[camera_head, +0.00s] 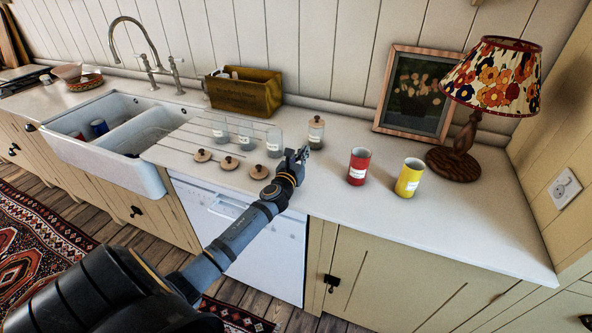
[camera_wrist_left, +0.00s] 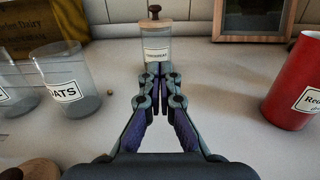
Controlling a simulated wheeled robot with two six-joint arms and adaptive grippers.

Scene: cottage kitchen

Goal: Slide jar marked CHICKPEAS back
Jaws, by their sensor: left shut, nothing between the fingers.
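A glass jar with a wooden knobbed lid (camera_head: 316,133) stands upright on the white counter, towards the wall. In the left wrist view the jar (camera_wrist_left: 156,48) is straight ahead; its small label looks like CHICKPEAS but is hard to read. My left gripper (camera_head: 301,154) is shut and empty, low over the counter in front of the jar. In the left wrist view its fingertips (camera_wrist_left: 154,72) overlap the jar's lower front; I cannot tell whether they touch it. My right gripper is not in view.
Open glass jars, one marked OATS (camera_wrist_left: 64,82), stand to the left, with wooden lids (camera_head: 229,163) before them. A red can (camera_head: 358,167) and a yellow can (camera_head: 409,178) stand right. A picture frame (camera_head: 413,91) and lamp (camera_head: 464,135) are behind right. A wooden crate (camera_head: 244,92) stands back left.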

